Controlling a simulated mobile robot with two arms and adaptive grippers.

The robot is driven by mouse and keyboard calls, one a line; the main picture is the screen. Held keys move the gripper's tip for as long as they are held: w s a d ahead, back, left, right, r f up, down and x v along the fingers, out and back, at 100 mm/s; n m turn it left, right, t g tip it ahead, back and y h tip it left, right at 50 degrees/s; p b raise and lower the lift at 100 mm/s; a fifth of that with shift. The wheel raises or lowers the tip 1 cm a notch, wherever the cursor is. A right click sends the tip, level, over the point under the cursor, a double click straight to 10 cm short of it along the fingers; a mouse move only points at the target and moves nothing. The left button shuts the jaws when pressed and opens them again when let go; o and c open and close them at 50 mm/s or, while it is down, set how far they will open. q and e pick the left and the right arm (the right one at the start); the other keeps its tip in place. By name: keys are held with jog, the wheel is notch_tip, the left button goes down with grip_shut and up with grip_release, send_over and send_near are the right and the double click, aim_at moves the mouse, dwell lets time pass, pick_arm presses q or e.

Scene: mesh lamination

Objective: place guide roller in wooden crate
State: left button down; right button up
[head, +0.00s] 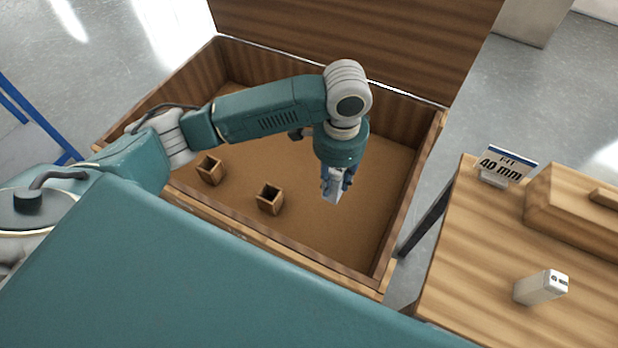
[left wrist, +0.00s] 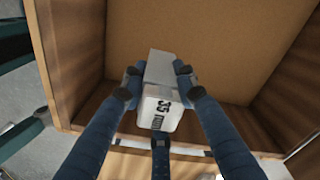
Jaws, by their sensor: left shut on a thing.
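My left gripper (head: 337,182) is shut on a grey-white block marked "35 mm" (left wrist: 160,112), the likely guide roller piece; no round roller shape shows. The block (head: 334,194) hangs below the fingers over the front right part of the large wooden crate (head: 421,160). In the left wrist view, the fingers (left wrist: 157,78) close on it from both sides, and a third finger is below it. The crate floor (left wrist: 215,45) lies beyond; the gap beneath the block cannot be judged. A similar white block (head: 541,288) is on the table at right. My right gripper is not in view.
Two small open wooden boxes, one (head: 210,170) at left and one (head: 270,199) nearer the middle, stand inside the crate. A "FIT 40 mm" sign (head: 506,166) and a wooden box (head: 575,215) are on the table (head: 470,270). The crate floor around the held block looks bare.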

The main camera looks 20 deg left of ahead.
aim_at(332, 192)
pick_arm(q)
notch_tip(332, 192, down, 17)
jog(key=shift+f+b, duration=0.2)
jog(key=shift+b, duration=0.25)
jog(key=shift+f, duration=0.15)
jog(key=c, duration=1.4)
grip_release()
jog(key=shift+o, duration=0.2)
notch_tip(332, 192, up, 12)
jog(key=shift+r, duration=0.15)
